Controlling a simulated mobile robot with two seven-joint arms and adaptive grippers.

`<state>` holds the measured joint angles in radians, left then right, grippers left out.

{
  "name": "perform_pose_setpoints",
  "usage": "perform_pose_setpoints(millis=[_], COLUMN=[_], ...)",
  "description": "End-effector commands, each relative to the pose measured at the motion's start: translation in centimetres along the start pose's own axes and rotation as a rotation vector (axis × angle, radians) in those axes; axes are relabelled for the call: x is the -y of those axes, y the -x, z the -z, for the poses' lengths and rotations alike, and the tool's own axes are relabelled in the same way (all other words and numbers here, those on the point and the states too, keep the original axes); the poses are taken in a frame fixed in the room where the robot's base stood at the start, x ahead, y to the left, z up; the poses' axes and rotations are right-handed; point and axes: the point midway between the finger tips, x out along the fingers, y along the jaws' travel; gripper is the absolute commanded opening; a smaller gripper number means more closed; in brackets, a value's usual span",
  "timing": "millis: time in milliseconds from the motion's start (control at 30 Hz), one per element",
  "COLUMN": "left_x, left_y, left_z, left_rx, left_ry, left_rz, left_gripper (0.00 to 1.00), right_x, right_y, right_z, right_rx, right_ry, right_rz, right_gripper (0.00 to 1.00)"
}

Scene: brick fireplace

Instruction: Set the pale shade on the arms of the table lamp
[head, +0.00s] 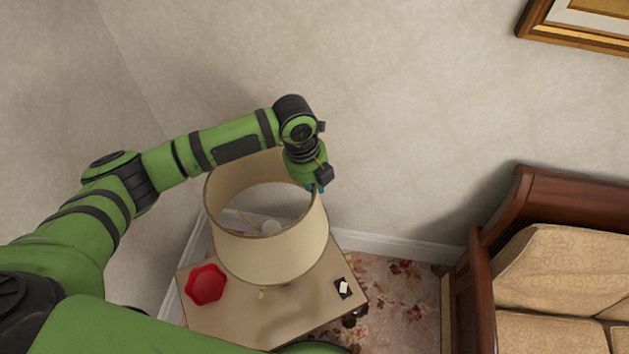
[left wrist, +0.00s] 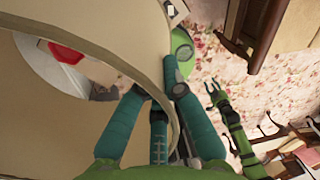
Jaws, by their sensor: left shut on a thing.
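The pale shade (head: 270,252) is a wide beige drum, tilted in the head view, over the small table. Through its open top I see a pale round bulb and a thin arm of the table lamp (head: 271,228). A small brass part shows below the rim; the rest of the lamp is hidden. I cannot tell whether the shade rests on the arms. My left gripper (head: 318,186) is shut on the shade's upper right wall. In the left wrist view its teal fingers straddle the shade wall (left wrist: 110,45). My right gripper (left wrist: 216,92) looks open and empty, away from the shade.
The table (head: 220,320) bears a red octagonal dish (head: 205,284) at left and a small black item with a pale top (head: 344,288) at right. A wooden sofa (head: 540,265) stands at right. The wall is behind, with a framed picture (head: 580,30) above.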

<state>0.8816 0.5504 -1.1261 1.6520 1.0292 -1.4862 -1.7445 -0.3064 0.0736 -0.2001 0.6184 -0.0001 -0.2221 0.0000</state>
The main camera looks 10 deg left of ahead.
Motion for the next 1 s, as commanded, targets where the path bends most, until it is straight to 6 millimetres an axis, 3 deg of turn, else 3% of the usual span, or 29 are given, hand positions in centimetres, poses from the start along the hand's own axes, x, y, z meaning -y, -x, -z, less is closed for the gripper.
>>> perform_pose_setpoints(millis=[500,1000], left_x=[-0.9,-1.1], left_y=[-5.4,-6.9], left_z=[0.0,0.0], left_rx=[0.000,0.000], left_ry=[0.000,0.000], left_rz=[-0.001,-0.001], left_gripper=[0.00,0.00], right_x=[-0.6,-0.6], right_y=[-3.2,-4.0], right_z=[0.2,0.2], right_rx=[-0.008,-0.010], right_ry=[0.002,0.002], right_rz=[-0.008,-0.008], right_gripper=[0.40,0.40])
